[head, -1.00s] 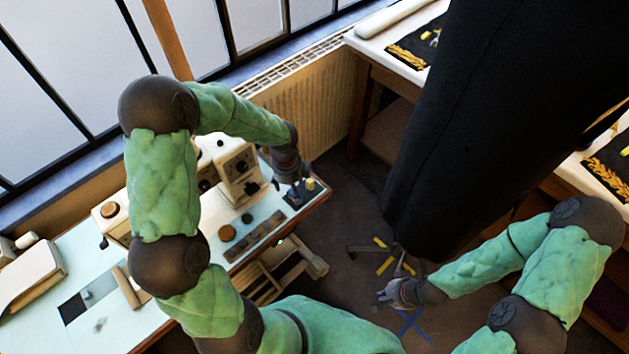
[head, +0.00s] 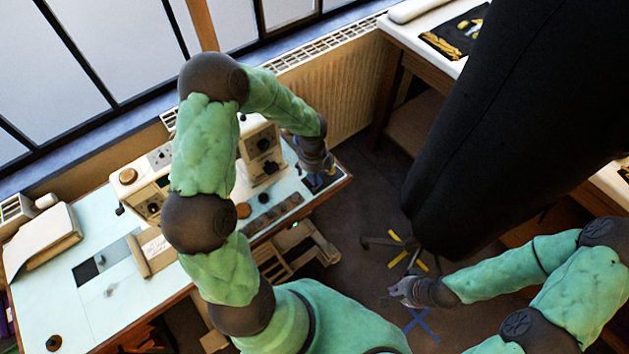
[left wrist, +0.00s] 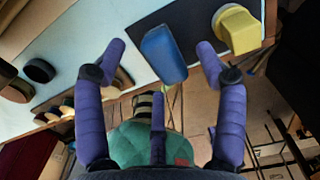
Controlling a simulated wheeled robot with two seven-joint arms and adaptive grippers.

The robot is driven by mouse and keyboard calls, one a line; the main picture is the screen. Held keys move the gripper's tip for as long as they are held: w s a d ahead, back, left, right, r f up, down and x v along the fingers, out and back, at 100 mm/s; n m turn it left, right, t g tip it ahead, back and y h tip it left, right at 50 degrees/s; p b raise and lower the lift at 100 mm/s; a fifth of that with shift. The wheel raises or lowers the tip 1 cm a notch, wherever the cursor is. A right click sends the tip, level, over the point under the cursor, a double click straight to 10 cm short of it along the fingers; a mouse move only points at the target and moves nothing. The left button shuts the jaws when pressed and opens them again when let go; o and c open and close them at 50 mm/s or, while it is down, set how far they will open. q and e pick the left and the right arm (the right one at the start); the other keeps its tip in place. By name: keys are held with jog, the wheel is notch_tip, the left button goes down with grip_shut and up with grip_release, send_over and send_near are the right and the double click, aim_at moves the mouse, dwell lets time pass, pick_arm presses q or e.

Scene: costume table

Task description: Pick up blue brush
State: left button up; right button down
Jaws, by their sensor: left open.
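The blue brush (left wrist: 164,56) shows in the left wrist view as a blue block near the pale table's edge. My left gripper (left wrist: 160,48) is open, with one finger on each side of the blue block and a gap at each side. I cannot tell its height over the brush. In the head view my left gripper (head: 318,168) is at the right corner of the work table (head: 65,310); the brush is not clear there. My right gripper (head: 398,292) is low over the floor, away from the table, and its fingers are too small to read.
A yellow block (left wrist: 238,30) stands right beside the brush. Round dark and brown knobs (left wrist: 40,70) lie to the left. Cream machines (head: 262,150) stand behind my left arm. A large black hanging form (head: 490,130) fills the space at right.

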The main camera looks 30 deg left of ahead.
pick_arm(q)
notch_tip(320, 180, down, 2)
jog(key=shift+f, duration=0.1)
jog(key=c, duration=1.2)
jog(key=shift+c, duration=0.2)
jog(key=shift+r, duration=0.65)
notch_tip(320, 180, up, 2)
jog(key=shift+r+p, duration=0.25)
jog(key=shift+p, duration=0.55)
jog(key=s+d+r+p, duration=0.1)
jog(key=s+d+r, duration=0.3)
jog(key=s+d, duration=0.1)
jog(key=s+d+r+p, duration=0.2)
jog(key=s+d+r, duration=0.2)
jog(key=s+r, duration=0.1)
jog(key=shift+s+d+r, duration=0.1)
jog(key=shift+d+r, duration=0.05)
jog(key=shift+d, duration=0.2)
